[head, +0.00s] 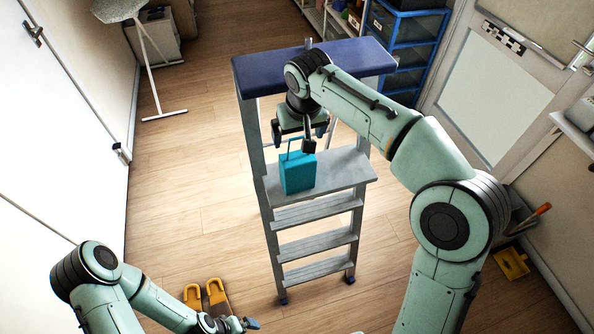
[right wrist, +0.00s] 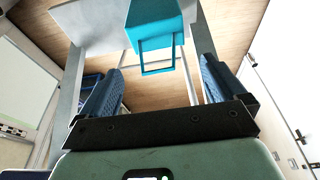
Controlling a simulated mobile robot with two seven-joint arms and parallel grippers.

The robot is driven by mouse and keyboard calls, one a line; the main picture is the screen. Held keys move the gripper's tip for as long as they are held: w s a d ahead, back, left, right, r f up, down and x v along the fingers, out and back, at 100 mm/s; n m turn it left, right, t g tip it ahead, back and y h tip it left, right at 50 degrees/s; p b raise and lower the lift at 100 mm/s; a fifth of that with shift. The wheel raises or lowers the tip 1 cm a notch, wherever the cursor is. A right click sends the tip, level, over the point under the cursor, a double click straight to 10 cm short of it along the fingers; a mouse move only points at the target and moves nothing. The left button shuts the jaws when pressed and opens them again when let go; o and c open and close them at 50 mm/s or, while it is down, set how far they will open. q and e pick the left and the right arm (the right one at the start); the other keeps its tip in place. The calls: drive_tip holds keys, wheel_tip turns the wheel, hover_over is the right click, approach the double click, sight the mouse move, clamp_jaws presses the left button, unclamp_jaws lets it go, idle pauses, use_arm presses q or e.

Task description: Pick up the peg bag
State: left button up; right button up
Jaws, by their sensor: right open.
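The peg bag is a teal box-shaped bag (head: 298,174) with a thin loop handle, standing upright on the grey platform (head: 342,168) of a stepladder. In the right wrist view, the bag (right wrist: 158,22) is at the top centre, its handle pointing down between the fingers. My right gripper (head: 299,131) is open and empty, just above the bag's handle in the head view. In the right wrist view its blue fingers (right wrist: 158,82) stand wide apart, with a gap to the handle. My left gripper (head: 238,324) is low at the bottom edge, away from the bag; its jaws are unclear.
The stepladder's blue top (head: 255,75) is behind my right gripper, with its side rails around the platform. A blue rack of bins (head: 405,40) stands behind right. Yellow-brown slippers (head: 217,294) lie on the floor near my left arm.

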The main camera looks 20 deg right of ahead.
sight(296, 153)
drive_tip(key=x, duration=0.2)
drive_tip(key=shift+w+f, duration=0.15)
drive_tip(key=shift+f, duration=0.1)
drive_tip(key=shift+w+f, duration=0.25)
drive_tip(key=x, duration=0.5)
drive_tip(key=shift+d, duration=0.25)
drive_tip(key=shift+c, duration=0.4)
drive_tip(key=c, duration=1.5)
drive_tip(key=shift+o, duration=0.2)
drive_tip(key=shift+r, duration=0.1)
